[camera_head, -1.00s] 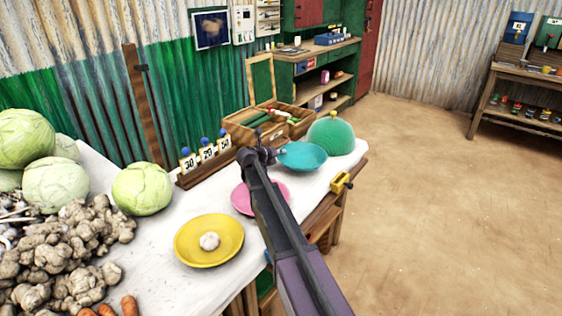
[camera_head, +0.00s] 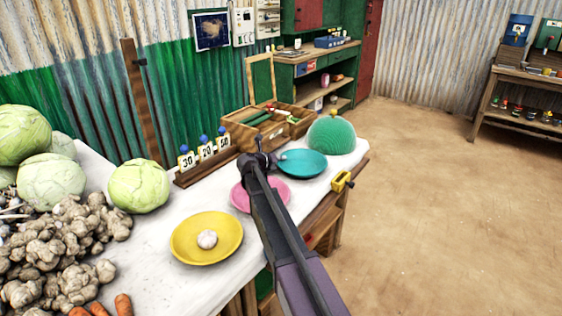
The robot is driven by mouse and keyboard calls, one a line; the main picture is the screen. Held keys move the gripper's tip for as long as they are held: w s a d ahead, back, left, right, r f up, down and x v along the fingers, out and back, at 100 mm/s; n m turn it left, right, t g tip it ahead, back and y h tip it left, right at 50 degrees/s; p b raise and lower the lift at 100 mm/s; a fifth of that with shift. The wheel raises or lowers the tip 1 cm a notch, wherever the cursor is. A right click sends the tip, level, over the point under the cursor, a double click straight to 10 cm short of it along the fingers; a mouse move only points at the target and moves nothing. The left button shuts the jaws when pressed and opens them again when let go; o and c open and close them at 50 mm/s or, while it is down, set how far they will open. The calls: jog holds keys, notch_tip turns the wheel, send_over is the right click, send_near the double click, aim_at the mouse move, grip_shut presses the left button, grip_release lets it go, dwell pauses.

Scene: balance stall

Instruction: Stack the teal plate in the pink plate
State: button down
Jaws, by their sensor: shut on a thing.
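The teal plate (camera_head: 305,164) is at the right part of the white-topped table, in front of the green dome. My gripper (camera_head: 275,161) is shut on its left rim, and my arm hides part of the gripper. The plate looks close to the tabletop; I cannot tell whether it touches. The pink plate (camera_head: 241,198) lies on the table to the left of the teal plate and nearer to me. My arm crosses over it and hides its middle. The teal plate is beside the pink plate, not over it.
A yellow plate (camera_head: 188,243) holding a garlic bulb (camera_head: 207,239) lies left of my arm. A green dome (camera_head: 331,136), a wooden box (camera_head: 245,137) and a number rack (camera_head: 205,168) stand behind. A yellow clamp (camera_head: 341,182) sits on the right table edge. Cabbages (camera_head: 139,187) and roots fill the left.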

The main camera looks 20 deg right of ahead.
jog(key=shift+f, duration=0.15)
jog(key=c, duration=0.8)
grip_release()
jog(key=shift+r, duration=0.25)
jog(key=p+v, duration=0.4)
jog(key=v, duration=0.8)
